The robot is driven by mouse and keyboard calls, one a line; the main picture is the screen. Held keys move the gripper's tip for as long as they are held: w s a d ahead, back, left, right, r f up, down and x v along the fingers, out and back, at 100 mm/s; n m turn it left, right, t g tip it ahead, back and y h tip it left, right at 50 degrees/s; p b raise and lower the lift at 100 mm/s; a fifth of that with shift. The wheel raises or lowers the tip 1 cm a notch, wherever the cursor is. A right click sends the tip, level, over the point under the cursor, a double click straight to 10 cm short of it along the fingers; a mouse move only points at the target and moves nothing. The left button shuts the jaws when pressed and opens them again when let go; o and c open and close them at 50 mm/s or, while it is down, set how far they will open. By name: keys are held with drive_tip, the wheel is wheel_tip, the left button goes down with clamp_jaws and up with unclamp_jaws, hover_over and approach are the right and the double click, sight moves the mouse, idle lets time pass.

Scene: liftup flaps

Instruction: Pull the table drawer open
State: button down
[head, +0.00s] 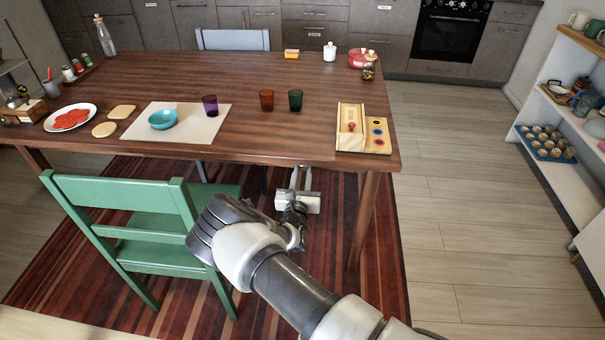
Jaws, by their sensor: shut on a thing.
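The wooden table (240,90) stands in front of me. Its drawer is not clearly visible, because the tabletop's front edge overhangs it. My gripper (300,172) is below that edge, right of the green chair, with its fingers pointing towards the table. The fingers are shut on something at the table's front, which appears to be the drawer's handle. The tabletop edge hides the fingertips and the handle. I cannot tell how far the drawer is out.
A green chair (120,207) stands close to the left of my arm. A table leg (364,220) is to the right of my gripper. Cups, a bowl on a mat, a plate and a wooden board (350,142) are on the tabletop. The floor on the right is clear.

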drive_tip(key=shift+s, duration=0.1)
drive_tip(key=s+p, duration=0.8)
drive_tip(key=s, duration=1.5)
drive_tip(key=shift+s+a+p, duration=0.3)
drive_tip(key=shift+a, duration=0.1)
drive_tip(key=c, duration=1.5)
unclamp_jaws()
drive_tip(key=s, duration=1.7)
drive_tip(key=shift+s+a, duration=0.2)
drive_tip(key=shift+a, duration=0.1)
